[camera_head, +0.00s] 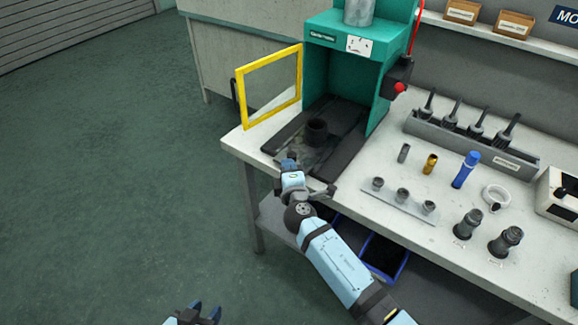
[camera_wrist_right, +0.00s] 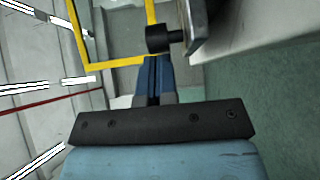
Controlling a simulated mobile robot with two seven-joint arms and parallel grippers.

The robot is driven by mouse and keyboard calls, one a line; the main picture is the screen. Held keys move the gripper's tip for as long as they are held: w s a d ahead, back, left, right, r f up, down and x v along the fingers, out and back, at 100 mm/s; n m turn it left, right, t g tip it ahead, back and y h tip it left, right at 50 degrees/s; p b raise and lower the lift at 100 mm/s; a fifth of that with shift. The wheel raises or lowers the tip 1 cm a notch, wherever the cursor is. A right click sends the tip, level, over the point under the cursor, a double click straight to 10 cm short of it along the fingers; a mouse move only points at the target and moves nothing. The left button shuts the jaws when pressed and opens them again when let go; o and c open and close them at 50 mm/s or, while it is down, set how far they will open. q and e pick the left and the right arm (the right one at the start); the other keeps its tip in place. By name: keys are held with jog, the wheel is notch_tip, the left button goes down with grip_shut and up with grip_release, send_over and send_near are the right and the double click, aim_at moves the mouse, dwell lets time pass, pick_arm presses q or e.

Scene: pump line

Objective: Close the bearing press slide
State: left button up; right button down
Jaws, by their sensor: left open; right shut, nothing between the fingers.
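The teal bearing press (camera_head: 330,38) stands on the bench with its front open. Its slide (camera_head: 312,155), a grey plate, lies out toward the front edge between dark rails. A black cup-like holder (camera_head: 316,131) stands on it. In the right wrist view a black knob (camera_wrist_right: 160,38) sticks out from the slide's edge (camera_wrist_right: 197,25). My right gripper (camera_head: 290,158) is at the slide's front; its blue fingers (camera_wrist_right: 153,75) are shut and empty, just beside the knob. I cannot tell whether they touch it. My left gripper (camera_head: 207,311) is open and empty, low over the floor.
A yellow-framed guard door (camera_head: 240,98) stands swung open left of the press. A red button (camera_head: 400,87) is on its right side. Floor at left is clear.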

jog(key=w+d, duration=0.1)
jog(key=w+d+b, duration=0.1)
jog(key=w, duration=0.1)
jog(key=shift+d, duration=0.15)
jog(key=shift+w+d, duration=0.1)
jog(key=shift+w, duration=0.15)
jog(key=shift+s, duration=0.1)
